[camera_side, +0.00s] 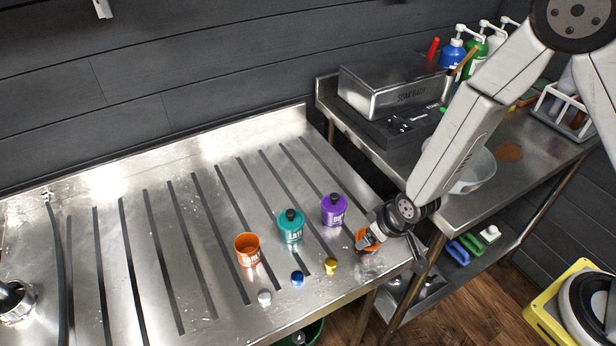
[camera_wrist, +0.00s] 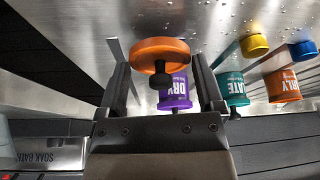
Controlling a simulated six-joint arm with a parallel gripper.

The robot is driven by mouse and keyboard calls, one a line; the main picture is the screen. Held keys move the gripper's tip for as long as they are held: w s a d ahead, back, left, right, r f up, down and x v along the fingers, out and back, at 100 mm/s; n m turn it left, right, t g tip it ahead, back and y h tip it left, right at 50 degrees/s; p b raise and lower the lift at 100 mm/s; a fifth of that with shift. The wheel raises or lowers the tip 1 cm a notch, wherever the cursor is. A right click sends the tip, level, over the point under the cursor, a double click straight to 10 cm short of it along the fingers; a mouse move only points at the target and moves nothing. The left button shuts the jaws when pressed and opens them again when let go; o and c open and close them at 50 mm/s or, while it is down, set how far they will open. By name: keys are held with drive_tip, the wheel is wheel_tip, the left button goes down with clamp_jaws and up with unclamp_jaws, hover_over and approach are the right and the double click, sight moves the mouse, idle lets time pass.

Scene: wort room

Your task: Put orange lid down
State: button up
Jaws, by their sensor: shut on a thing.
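My gripper (camera_side: 373,239) is low over the right end of the steel bench in the side view. It is shut on the orange lid (camera_side: 361,238), a disc with a black knob. In the wrist view, the lid (camera_wrist: 150,50) shows at the fingertips of my gripper (camera_wrist: 162,72), knob towards me; the exact contact is unclear. I cannot tell whether the lid touches the bench. The orange canister (camera_side: 247,251) stands open on the bench, left of the gripper; it also shows in the wrist view (camera_wrist: 283,86).
A purple canister (camera_side: 334,211) and a teal canister (camera_side: 290,228), both lidded, stand between the orange canister and my gripper. Small yellow (camera_side: 330,266), blue (camera_side: 297,278) and white (camera_side: 264,297) pieces lie near the front edge. The bench's left part is mostly clear.

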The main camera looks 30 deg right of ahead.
drive_tip(key=shift+f, duration=0.7)
drive_tip(key=o, duration=1)
drive_tip(key=shift+f, duration=0.1)
drive_tip(key=shift+c, duration=0.2)
drive_tip(key=v, duration=0.7)
drive_tip(key=shift+r, duration=0.4)
